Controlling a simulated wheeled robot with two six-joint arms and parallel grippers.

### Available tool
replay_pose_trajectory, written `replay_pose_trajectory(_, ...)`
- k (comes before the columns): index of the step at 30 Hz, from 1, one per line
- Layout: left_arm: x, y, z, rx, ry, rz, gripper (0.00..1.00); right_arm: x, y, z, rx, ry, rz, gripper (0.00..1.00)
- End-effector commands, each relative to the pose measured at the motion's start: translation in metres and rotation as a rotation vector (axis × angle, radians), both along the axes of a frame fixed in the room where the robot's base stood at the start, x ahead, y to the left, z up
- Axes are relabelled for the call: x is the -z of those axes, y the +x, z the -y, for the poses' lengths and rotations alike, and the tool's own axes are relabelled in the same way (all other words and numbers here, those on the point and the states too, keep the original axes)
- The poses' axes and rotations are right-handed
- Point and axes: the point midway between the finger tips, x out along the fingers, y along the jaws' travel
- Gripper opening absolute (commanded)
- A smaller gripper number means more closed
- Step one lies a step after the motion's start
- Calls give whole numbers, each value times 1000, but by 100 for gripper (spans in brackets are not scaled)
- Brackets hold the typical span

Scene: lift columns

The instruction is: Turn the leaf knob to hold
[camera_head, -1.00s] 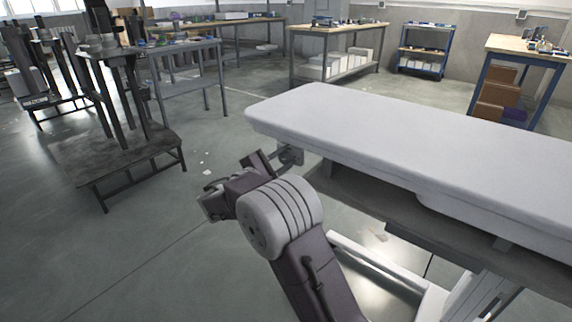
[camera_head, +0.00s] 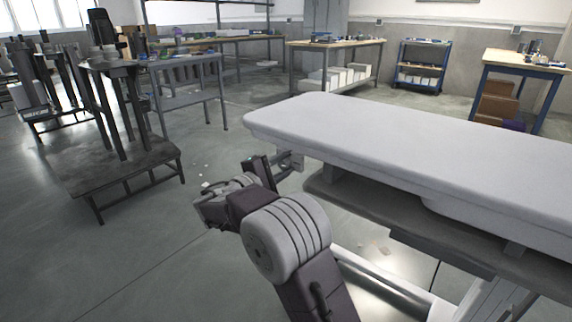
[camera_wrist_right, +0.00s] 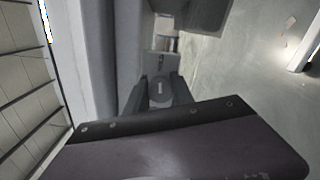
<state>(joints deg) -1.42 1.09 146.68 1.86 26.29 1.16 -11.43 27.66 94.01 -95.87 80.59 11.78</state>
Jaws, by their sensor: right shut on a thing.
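A padded table leaf (camera_head: 400,140) with a pale grey top stretches from the middle to the right of the head view. A light plate with small markings (camera_wrist_right: 163,42) lies beyond the knob. My left gripper is out of view.
A dark stand with columns (camera_head: 125,165) is at the left. Workbenches (camera_head: 335,45) and a blue cart (camera_head: 419,65) stand at the back. The floor (camera_head: 215,140) between the stand and the leaf is clear.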

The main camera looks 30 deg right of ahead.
Motion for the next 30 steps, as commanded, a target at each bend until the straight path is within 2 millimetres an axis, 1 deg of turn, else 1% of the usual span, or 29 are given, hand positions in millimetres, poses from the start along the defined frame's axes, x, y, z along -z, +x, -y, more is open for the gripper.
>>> replay_pose_trajectory(4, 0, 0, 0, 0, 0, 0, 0, 2, 0, 0, 0, 3, -2, 0)
replay_pose_trajectory(5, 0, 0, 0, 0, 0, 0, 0, 2, 0, 0, 0, 3, -2, 34)
replay_pose_trajectory(6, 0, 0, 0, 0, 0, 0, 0, 2, 0, 0, 0, 2, -2, 45)
replay_pose_trajectory(7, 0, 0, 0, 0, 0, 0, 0, 1, 0, 0, 0, 2, -2, 50)
replay_pose_trajectory(25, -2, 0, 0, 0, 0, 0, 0, -3, 0, 0, -2, -5, 1, 50)
replay_pose_trajectory(28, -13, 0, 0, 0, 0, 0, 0, -8, 1, 0, -2, -25, -48, 50)
replay_pose_trajectory(30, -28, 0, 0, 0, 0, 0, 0, -12, 1, 0, -2, -59, -129, 50)
